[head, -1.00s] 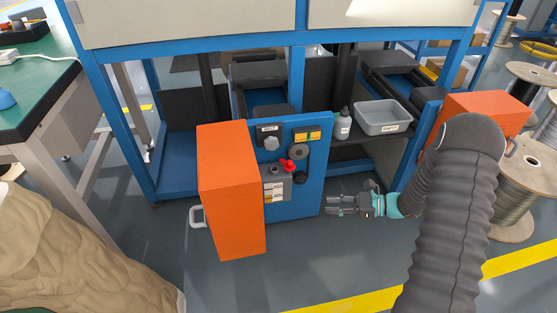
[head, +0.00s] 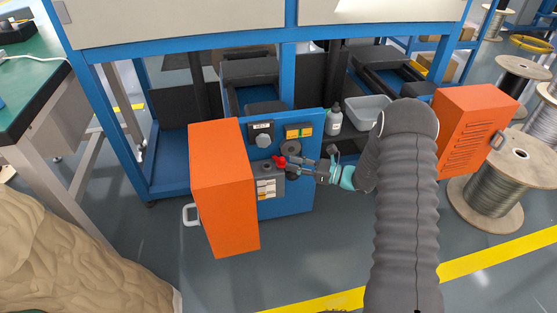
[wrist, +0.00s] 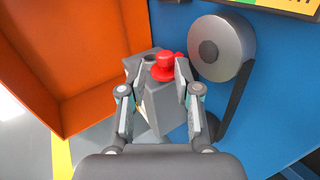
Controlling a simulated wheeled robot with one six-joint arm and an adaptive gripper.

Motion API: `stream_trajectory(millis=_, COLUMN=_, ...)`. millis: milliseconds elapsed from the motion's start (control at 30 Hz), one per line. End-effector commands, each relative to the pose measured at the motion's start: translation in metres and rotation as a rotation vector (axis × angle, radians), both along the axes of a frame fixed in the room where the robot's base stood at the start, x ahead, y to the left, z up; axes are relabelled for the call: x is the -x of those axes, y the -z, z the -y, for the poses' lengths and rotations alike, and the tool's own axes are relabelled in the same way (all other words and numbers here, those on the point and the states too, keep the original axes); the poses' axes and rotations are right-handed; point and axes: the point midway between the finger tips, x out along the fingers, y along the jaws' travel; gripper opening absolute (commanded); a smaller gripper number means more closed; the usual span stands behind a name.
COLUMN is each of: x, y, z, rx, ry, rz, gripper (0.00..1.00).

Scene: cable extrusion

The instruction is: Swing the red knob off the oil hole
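The red knob (head: 280,161) sits on top of a small grey box (head: 267,184) on the blue panel. In the wrist view, the knob (wrist: 164,68) is between my two fingers, nearer the right one, above the grey box (wrist: 163,108). My gripper (head: 291,166) reaches in from the right at knob height; in the wrist view my gripper (wrist: 158,70) is open, with a gap on the knob's left. Whether the right finger touches the knob I cannot tell.
An open orange door (head: 222,190) stands left of the grey box. A round grey reel (wrist: 221,48) on the blue panel (head: 290,203) is close on the right. A white bottle (head: 334,121) and a grey tray (head: 366,110) sit on the shelf to the right.

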Motion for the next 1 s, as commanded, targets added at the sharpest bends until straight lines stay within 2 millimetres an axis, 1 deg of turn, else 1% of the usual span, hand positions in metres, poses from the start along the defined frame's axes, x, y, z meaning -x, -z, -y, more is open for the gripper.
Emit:
stream_trajectory(millis=33, x=-0.002, y=0.0, z=-0.01, rx=0.001, ry=-0.004, rz=0.0, gripper=0.32)
stream_trajectory(millis=100, x=-0.005, y=0.0, z=-0.02, rx=0.001, ry=-0.003, rz=0.0, gripper=0.32)
stream_trajectory(millis=300, x=-0.011, y=0.0, z=-0.041, rx=0.001, ry=-0.003, rz=0.001, gripper=0.32)
stream_trajectory(millis=467, x=-0.014, y=0.0, z=-0.046, rx=0.001, ry=0.0, rz=0.001, gripper=0.32)
stream_trajectory(millis=700, x=-0.014, y=0.0, z=-0.047, rx=0.001, ry=0.0, rz=0.0, gripper=0.32)
stream_trajectory(millis=733, x=-0.014, y=0.0, z=-0.047, rx=0.001, ry=0.0, rz=0.0, gripper=0.27)
stream_trajectory(millis=833, x=-0.014, y=0.0, z=-0.047, rx=0.001, ry=0.0, rz=0.0, gripper=0.02)
stream_trajectory(millis=867, x=-0.014, y=0.0, z=-0.046, rx=0.001, ry=0.0, rz=0.0, gripper=0.0)
stream_trajectory(millis=1000, x=-0.014, y=0.0, z=-0.046, rx=0.0, ry=-0.003, rz=0.001, gripper=0.0)
